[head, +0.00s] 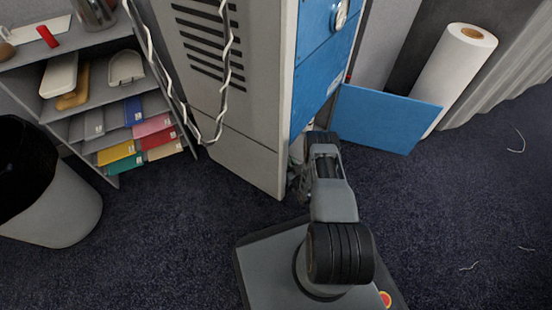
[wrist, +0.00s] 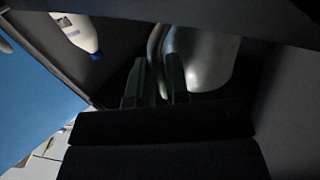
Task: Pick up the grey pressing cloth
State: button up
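In the head view my arm reaches into the low opening of the blue-fronted cabinet (head: 322,60); my gripper is hidden there. In the wrist view the two dark green fingers of my gripper (wrist: 157,58) stand apart with a gap between them. A pale grey, rounded thing (wrist: 208,60) lies just beyond and beside the right finger, and a thin pale edge shows in the gap. I cannot tell whether the fingers touch it. No thing is clearly the grey pressing cloth. Grey folded pieces (head: 88,127) lie on the left shelf unit, among coloured ones.
A white bottle with a blue part (wrist: 78,32) is inside the dark cabinet. The blue door (head: 385,118) is swung open to the right of my arm. A white roll (head: 455,75) stands behind it. A bin (head: 55,210) stands at left. Carpet at right is mostly clear.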

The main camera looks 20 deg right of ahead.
jog(key=shift+c, duration=0.4)
jog(key=shift+a, duration=0.1)
grip_shut()
